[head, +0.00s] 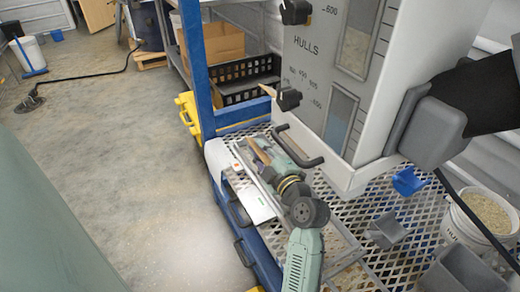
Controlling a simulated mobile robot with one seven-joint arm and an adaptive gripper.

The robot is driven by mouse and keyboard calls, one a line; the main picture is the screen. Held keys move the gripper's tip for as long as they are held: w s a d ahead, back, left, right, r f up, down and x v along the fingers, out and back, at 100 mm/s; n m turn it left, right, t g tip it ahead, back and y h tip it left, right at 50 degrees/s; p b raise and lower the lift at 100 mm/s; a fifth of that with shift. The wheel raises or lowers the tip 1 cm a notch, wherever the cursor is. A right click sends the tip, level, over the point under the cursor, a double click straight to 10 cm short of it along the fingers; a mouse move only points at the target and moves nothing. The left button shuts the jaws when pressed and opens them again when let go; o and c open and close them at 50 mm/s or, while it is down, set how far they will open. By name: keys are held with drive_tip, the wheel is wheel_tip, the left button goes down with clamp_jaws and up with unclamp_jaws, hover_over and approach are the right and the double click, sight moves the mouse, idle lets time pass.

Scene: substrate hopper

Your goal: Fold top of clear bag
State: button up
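No clear bag can be made out in the head view. My arm rises from the bottom middle, and its end with my gripper (266,153) is beside the left side of the white hopper machine (372,125), low over the metal mesh shelf (335,200). The gripper's fingers are small and partly lost against the clutter there, so I cannot tell their opening or whether they hold anything. A flat pale sheet or box (256,202) lies just left of my wrist.
The hopper's black handle (300,152) and knobs (288,99) stick out close to my gripper. Grey scoops (388,230), a blue scoop (408,181) and a white bucket of pale material (486,215) are on the right. A blue post (196,65) stands behind. The concrete floor at left is mostly clear.

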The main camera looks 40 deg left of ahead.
clamp_jaws()
drive_tip(key=shift+w+d, duration=0.1)
drive_tip(key=shift+w, duration=0.05)
drive_tip(key=w+m, duration=0.1)
drive_tip(key=w+d+r+m+b, duration=0.1)
drive_tip(key=m, duration=0.1)
drive_tip(key=shift+w, duration=0.15)
drive_tip(key=w+m+b, duration=0.1)
drive_tip(key=m, duration=0.1)
drive_tip(key=shift+w+d+r+m+b, duration=0.2)
drive_tip(key=shift+w+d+m+b, duration=0.15)
drive_tip(key=shift+w+m, duration=0.05)
drive_tip(key=shift+w+d+b, duration=0.1)
drive_tip(key=shift+w+b, duration=0.15)
drive_tip(key=shift+b, duration=0.05)
drive_tip(key=shift+w+d+f+b, duration=0.1)
drive_tip(key=shift+w+d+b, duration=0.15)
drive_tip(key=shift+w+b, duration=0.35)
drive_tip(key=shift+w+d+b, duration=0.2)
drive_tip(key=shift+w+b, duration=0.2)
drive_tip(key=shift+b, duration=0.4)
drive_tip(key=shift+o, duration=1.5)
unclamp_jaws()
